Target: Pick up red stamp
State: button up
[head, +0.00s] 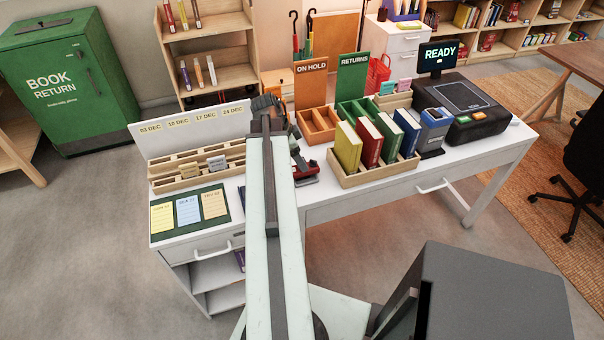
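What looks like the red stamp (306,171), with a red lower part and dark parts above, is on the white desk (340,202), just right of my arm. Its left side is partly hidden behind my arm. My gripper (268,104) is at the far end of the arm, up and to the left of the stamp in the picture. I see it from behind, and its fingers are too hidden to tell whether they are open. I cannot tell whether anything is between them.
A wooden card tray (196,168) and a green board (190,212) with cards lie to the left. A wooden crate of books (379,176), ON HOLD (318,124) and RETURNS (352,108) trays and a black machine (462,108) stand to the right. Clear desk lies in front of the crate.

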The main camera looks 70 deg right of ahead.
jog(key=b+x, duration=0.5)
jog(key=shift+s+f, duration=0.15)
jog(key=shift+r, duration=0.2)
grip_shut()
notch_tip(320, 180, up, 10)
jog(key=p, duration=1)
jog(key=shift+r+p, duration=0.15)
jog(key=shift+p, duration=0.25)
